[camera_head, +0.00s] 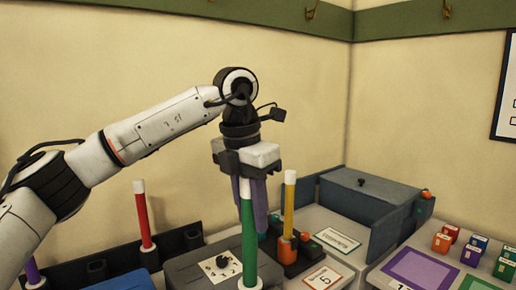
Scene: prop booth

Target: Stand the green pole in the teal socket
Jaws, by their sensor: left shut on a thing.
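The green pole (249,238) has a white top and stands upright in the middle of the view. A white ring (250,284) shows at its foot, near the bottom edge. My left gripper (249,194) points down over the pole, with its purplish fingers at the pole's upper part. It is shut on the green pole. My right gripper is not in view.
A red pole (143,215) stands at left, and a yellow pole (289,205) stands by an orange socket (287,251) to the right. A grey bin (371,201) is behind right. Small coloured blocks (470,254) and a purple-framed mat (387,269) lie at far right.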

